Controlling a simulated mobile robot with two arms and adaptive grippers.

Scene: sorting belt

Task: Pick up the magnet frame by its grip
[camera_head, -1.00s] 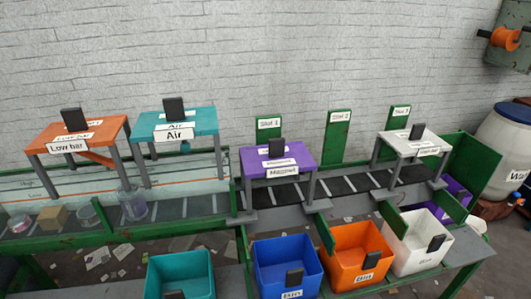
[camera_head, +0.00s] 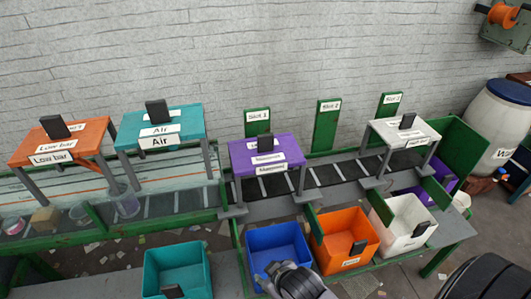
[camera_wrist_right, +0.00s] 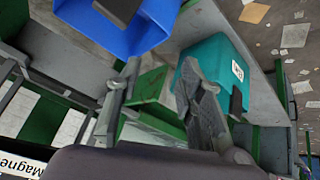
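The magnet frame (camera_head: 283,150) is a purple table-like frame with grey legs, standing over the belt in the middle of the head view. Its grip is a black upright block (camera_head: 265,141) on its top. Part of its "Magnet" label (camera_wrist_right: 20,162) shows at the lower left of the right wrist view. My right gripper (camera_wrist_right: 158,75) has its two fingers apart with nothing held between them. In the head view my right arm's end shows at the bottom, in front of the blue bin and well below the purple frame. My left gripper is not in view.
An orange "Low bar" frame (camera_head: 88,138) and a teal "Air" frame (camera_head: 185,122) stand to the left, a white frame (camera_head: 397,132) to the right. Teal (camera_head: 178,262), blue (camera_head: 275,240), orange (camera_head: 343,222) and white (camera_head: 403,208) bins line the front. Green slot posts stand behind.

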